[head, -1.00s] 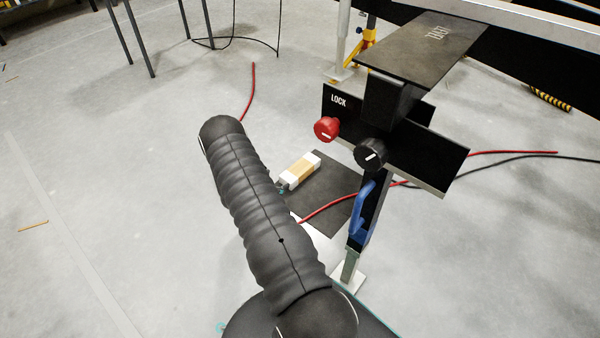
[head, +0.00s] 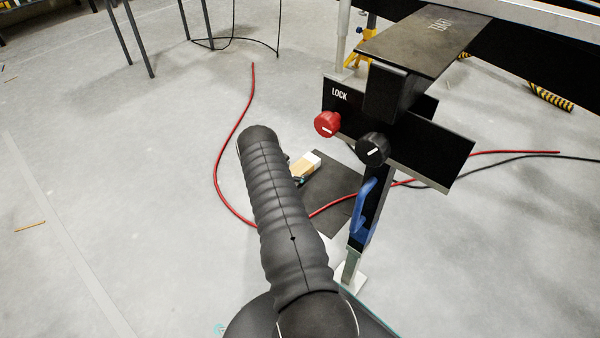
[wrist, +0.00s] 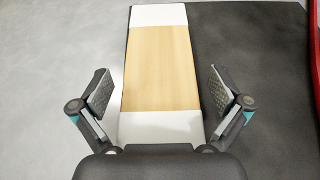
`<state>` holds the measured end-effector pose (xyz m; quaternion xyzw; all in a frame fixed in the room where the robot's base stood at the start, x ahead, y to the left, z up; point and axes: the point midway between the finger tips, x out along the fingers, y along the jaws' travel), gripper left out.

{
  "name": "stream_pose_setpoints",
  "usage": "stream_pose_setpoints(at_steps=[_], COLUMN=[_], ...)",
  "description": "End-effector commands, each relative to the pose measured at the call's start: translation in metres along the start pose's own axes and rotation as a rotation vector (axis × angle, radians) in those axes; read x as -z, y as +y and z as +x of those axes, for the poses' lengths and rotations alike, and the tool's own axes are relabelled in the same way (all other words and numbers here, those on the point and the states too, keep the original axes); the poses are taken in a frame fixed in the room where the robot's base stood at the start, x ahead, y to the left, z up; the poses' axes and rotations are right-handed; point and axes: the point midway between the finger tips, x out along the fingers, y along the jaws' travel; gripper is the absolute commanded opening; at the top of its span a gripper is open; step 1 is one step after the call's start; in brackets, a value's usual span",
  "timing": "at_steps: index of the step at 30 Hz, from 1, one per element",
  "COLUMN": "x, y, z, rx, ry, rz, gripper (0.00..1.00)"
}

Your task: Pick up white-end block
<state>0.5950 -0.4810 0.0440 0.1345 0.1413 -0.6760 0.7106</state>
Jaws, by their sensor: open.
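The white-end block (head: 306,165) is a wooden bar with white ends, lying at the left edge of a dark mat (head: 328,205). In the head view my arm hides its near part. In the wrist view the block (wrist: 160,70) runs lengthwise up the picture between the fingers, its near white end close to the palm. My gripper (wrist: 160,95) is open, one finger on each side of the block, with a gap on both sides. I cannot tell how far the fingertips are above the mat. In the head view the gripper is mostly hidden behind my arm.
A black panel marked LOCK, with a red knob (head: 327,124) and a black knob (head: 372,149), stands right of the block. Below it is a post with a blue handle (head: 363,208). A red cable (head: 217,170) curves over the floor.

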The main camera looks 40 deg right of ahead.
Motion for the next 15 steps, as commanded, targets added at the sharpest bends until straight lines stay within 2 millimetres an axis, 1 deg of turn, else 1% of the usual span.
stream_pose_setpoints(at_steps=[3, 9, 11, 12, 14, 15], x=[0.0000, -0.0002, -0.0002, -0.0002, -0.0002, -0.0002], y=[0.0005, 0.0005, 0.0004, 0.0004, 0.0004, 0.0004], z=[0.0050, 0.0050, 0.0050, 0.0050, 0.0050, 0.0050], rx=[-0.001, -0.001, -0.001, -0.001, -0.001, -0.001], ry=[0.000, 0.000, 0.000, 0.000, 0.000, 0.000], rz=[-0.001, -0.001, -0.001, -0.001, -0.001, -0.001], gripper=[1.00, 1.00, 0.85, 0.75, 0.60, 0.50])
